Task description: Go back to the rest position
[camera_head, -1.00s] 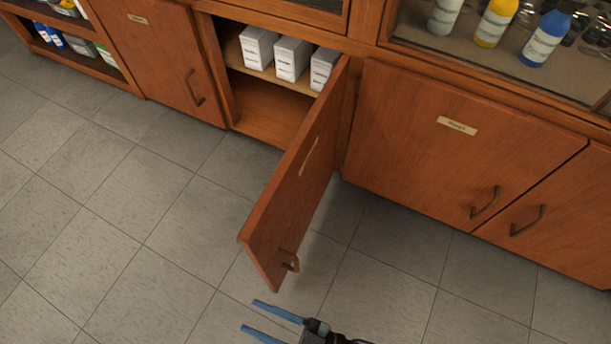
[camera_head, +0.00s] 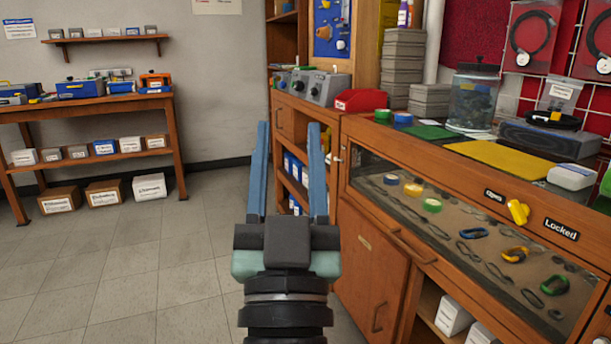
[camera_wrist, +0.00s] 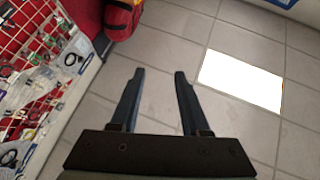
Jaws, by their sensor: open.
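My gripper (camera_head: 289,170) points up and away from me in the head view, with its two blue fingers apart and nothing between them. In the wrist view my gripper (camera_wrist: 157,100) is also open and empty, with tiled floor beyond the fingers.
A display cabinet (camera_head: 400,165) runs along the right, with a yellow knob (camera_head: 518,211) on its front. A wooden shelf table (camera_head: 90,108) stands at the back left. Floor (camera_head: 130,260) at left is clear. A wire rack (camera_wrist: 45,70) is left in the wrist view.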

